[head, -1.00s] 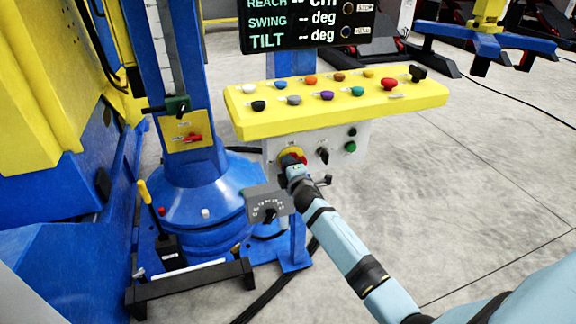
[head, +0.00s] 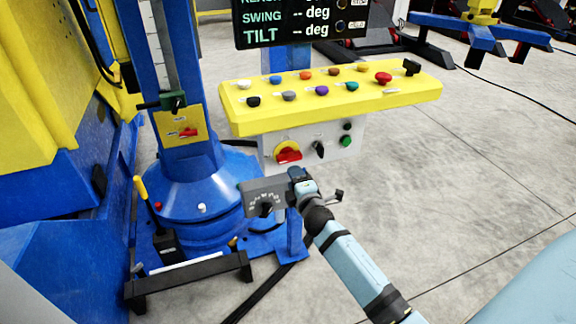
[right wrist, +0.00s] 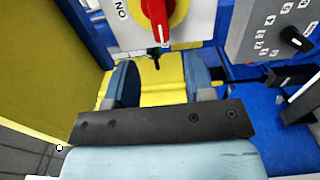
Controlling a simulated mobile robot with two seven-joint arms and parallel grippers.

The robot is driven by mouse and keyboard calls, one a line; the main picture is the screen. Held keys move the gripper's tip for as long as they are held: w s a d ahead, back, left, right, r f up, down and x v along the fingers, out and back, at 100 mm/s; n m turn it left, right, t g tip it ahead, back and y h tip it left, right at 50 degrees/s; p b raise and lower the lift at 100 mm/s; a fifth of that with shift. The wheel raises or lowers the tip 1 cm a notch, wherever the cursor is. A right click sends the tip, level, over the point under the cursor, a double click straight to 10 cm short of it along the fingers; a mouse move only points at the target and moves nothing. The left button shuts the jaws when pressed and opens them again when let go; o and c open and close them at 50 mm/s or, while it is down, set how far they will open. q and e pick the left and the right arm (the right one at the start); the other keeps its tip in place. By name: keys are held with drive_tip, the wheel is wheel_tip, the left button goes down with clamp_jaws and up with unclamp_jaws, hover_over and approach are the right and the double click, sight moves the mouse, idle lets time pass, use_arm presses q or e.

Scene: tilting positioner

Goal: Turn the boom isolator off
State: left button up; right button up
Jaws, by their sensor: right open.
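A rotary isolator with a red handle on a yellow disc (head: 288,152) sits on the white panel under the yellow console. It also shows at the top of the right wrist view (right wrist: 160,22), beside a mark reading "ON". Its handle lies roughly level in the head view. Another red handle (head: 187,132) is on a yellow plate on the blue column. I cannot read which is labelled boom. My right gripper (head: 297,175) is open and empty just below the panel isolator, apart from it; both fingers (right wrist: 160,80) show in the wrist view. My left gripper is not in view.
The yellow console (head: 330,108) carries several coloured knobs. A grey dial box (head: 264,196) is close left of my gripper.

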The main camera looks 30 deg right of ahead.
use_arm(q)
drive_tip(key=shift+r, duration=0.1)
use_arm(e)
drive_tip(key=v, duration=0.4)
idle(0.3)
drive_tip(key=s+a+f+m+g+y, duration=0.35)
drive_tip(key=s+a+m, duration=0.25)
drive_tip(key=s+a, duration=0.5)
drive_tip(key=s+a+f+m+g+y, duration=0.3)
drive_tip(key=s+a+m+y, duration=0.3)
drive_tip(key=s+a, duration=0.55)
use_arm(q)
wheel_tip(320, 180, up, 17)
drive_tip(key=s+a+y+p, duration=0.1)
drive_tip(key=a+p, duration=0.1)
drive_tip(key=p, duration=2.4)
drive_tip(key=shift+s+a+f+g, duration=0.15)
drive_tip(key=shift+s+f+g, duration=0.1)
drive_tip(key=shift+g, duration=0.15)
use_arm(e)
drive_tip(key=s+d+r+h, duration=0.1)
drive_tip(key=d+r, duration=0.1)
drive_tip(key=r, duration=0.6)
drive_tip(key=s+d+r+h, duration=0.1)
drive_tip(key=d+r, duration=0.1)
drive_tip(key=r, duration=0.6)
drive_tip(key=shift+s+r, duration=0.3)
drive_tip(key=shift+s, duration=0.05)
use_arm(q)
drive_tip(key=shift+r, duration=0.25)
